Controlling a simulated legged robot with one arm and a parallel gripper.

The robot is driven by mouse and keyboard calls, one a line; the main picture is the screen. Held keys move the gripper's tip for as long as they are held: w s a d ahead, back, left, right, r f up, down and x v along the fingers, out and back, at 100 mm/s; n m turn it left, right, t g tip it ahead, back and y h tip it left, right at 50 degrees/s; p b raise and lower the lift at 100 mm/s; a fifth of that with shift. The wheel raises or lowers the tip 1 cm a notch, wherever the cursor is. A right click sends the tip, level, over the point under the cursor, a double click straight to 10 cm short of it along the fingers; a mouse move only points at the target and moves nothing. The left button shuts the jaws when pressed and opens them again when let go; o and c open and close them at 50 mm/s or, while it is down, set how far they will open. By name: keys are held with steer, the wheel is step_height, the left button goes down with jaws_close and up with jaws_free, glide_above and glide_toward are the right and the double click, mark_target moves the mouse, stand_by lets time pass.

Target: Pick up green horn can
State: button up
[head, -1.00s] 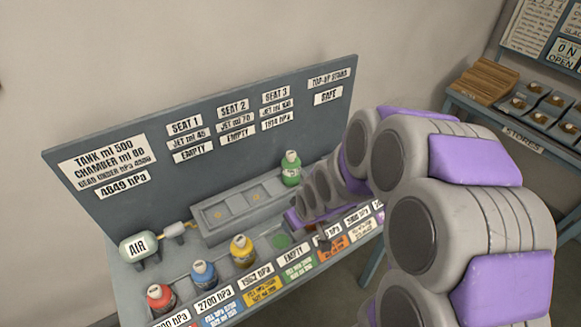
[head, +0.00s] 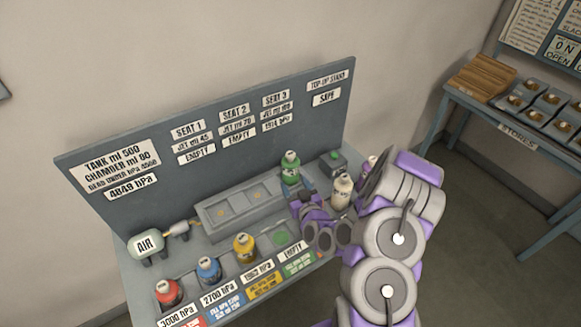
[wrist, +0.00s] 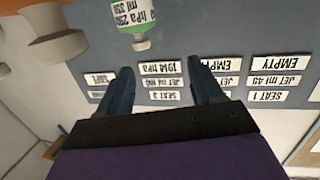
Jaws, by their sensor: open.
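The green can (head: 290,167) stands upright at the right end of the grey seat rack, under the SEAT 3 labels. In the upside-down wrist view, the green can (wrist: 132,18) with its pale label is at the top edge, partly cut off. My gripper (wrist: 162,76) is open and empty, and the can lies beyond the fingers, not between them. In the head view my gripper (head: 303,194) is low and close in front of the can; its fingertips are hard to make out.
Red (head: 168,291), blue (head: 208,269) and yellow (head: 245,247) cans stand in the front row beside an empty green-marked spot (head: 282,237). A cream can (head: 341,190) stands close right of my gripper. The labelled back panel (head: 230,90) rises behind the rack.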

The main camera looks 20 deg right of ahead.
steer(key=d+m+t+h, duration=0.1)
steer(key=d+h, duration=0.1)
steer(key=b, duration=0.8)
glide_toward(292, 158)
steer(key=shift+w+r, duration=0.1)
steer(key=shift+w, duration=0.2)
steer(key=b, duration=0.4)
steer(key=shift+w, duration=0.2)
steer(key=w, duration=0.6)
steer(key=shift+w+d+r+b, duration=0.1)
steer(key=shift+w+r+b, duration=0.1)
steer(key=shift+w+b, duration=0.15)
steer(key=shift+w+d+f+b, duration=0.1)
steer(key=shift+w+b, duration=0.1)
steer(key=shift+w, duration=0.5)
steer(key=shift+w+f+b, duration=0.1)
steer(key=shift+w+b, duration=0.15)
steer(key=shift+w, duration=0.5)
steer(key=shift+w+f+b, duration=0.1)
steer(key=shift+w+b, duration=0.1)
steer(key=shift+w, duration=1.3)
